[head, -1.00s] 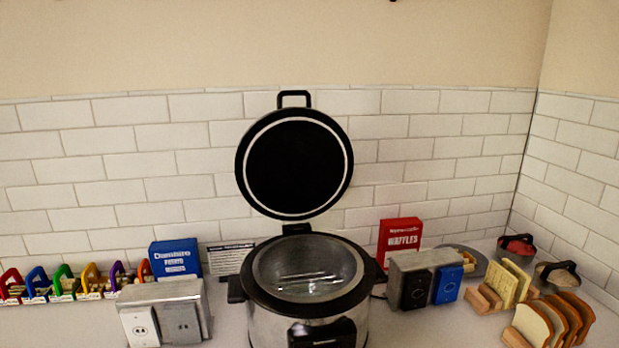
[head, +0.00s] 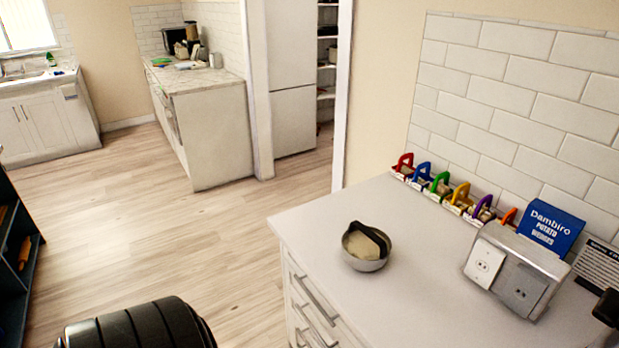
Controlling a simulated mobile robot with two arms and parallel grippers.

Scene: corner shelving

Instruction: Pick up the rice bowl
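A small grey metal bowl (head: 365,262) stands upright on the white counter (head: 420,315), near its left end in the head view. It has a dark arched handle and a pale, rounded whitish mass inside, which looks like rice. Neither of my grippers shows in the head view. Nothing touches the bowl.
A row of small containers with coloured handles (head: 440,187) lines the tiled wall. A metal outlet box (head: 515,270) and a blue Dambiro box (head: 550,222) stand to the right. The counter around the bowl is clear. Open wooden floor (head: 170,240) lies left.

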